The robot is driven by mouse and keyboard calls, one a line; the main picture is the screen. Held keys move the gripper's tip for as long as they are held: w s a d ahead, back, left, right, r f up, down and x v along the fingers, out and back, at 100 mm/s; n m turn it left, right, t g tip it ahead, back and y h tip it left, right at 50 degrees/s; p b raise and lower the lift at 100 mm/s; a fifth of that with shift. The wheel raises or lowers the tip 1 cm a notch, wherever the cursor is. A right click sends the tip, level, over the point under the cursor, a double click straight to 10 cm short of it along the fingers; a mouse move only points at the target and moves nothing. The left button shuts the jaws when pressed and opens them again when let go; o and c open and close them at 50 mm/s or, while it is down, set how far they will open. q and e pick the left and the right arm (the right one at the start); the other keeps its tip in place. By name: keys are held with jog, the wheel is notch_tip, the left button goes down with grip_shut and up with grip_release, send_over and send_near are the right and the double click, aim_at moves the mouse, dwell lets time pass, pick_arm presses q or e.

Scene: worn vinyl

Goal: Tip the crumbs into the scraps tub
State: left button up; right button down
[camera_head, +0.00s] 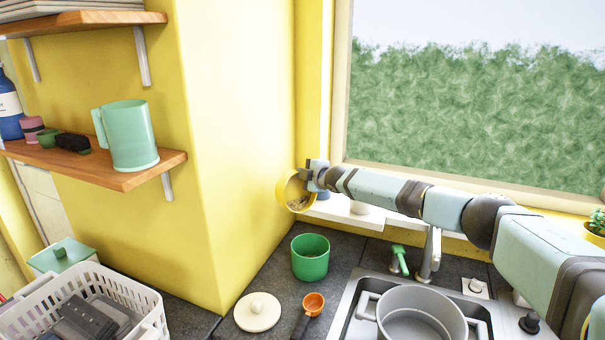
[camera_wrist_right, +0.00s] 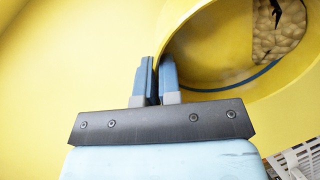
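My right gripper (camera_head: 308,178) is shut on the rim of a yellow bowl (camera_head: 281,191), high beside the yellow wall corner. The bowl is tipped far over, its opening toward the head camera. Pale crumbs (camera_head: 297,203) lie in its lower part. In the right wrist view the fingers (camera_wrist_right: 157,82) pinch the edge of the bowl (camera_wrist_right: 215,50), and the crumbs (camera_wrist_right: 281,38) show inside. An open green tub (camera_head: 310,259) stands upright on the counter, below and slightly right of the bowl. Its bottom is hidden. My left gripper is not in view.
A white knobbed lid (camera_head: 257,312) and an orange scoop (camera_head: 313,304) lie in front of the tub. A grey pot (camera_head: 420,318) stands at the sink, right. A white basket (camera_head: 142,296) and wooden shelf (camera_head: 125,178) are left. The window sill (camera_head: 345,213) is behind.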

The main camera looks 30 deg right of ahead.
aim_at(297, 183)
jog(key=shift+f+b, duration=1.4)
jog(key=shift+f, duration=0.4)
jog(key=shift+a+f+b, duration=0.1)
jog(key=shift+f+b, duration=0.2)
jog(key=shift+f, duration=0.1)
jog(key=shift+s+a+f+b, duration=0.1)
jog(key=shift+s+a+b, duration=0.05)
jog(key=shift+b, duration=0.15)
jog(key=shift+s+t, duration=0.15)
jog(key=shift+t, duration=0.25)
jog(key=shift+s+d+t+b, duration=0.3)
jog(key=shift+s+d+b, duration=0.1)
jog(key=shift+b, duration=0.45)
jog(key=shift+s+d+r+t+y+b, duration=0.1)
jog(key=shift+s+d+t+y+b, duration=0.1)
jog(key=shift+s+t+b, duration=0.75)
jog(key=shift+s+d+r+t+y+b, duration=0.1)
jog(key=shift+s+t+y+b, duration=0.1)
jog(key=shift+s+t+b, duration=0.7)
jog(key=shift+s+d+t+y+b, duration=0.15)
jog(key=shift+s+t+b, duration=0.4)
jog(key=shift+b, duration=0.7)
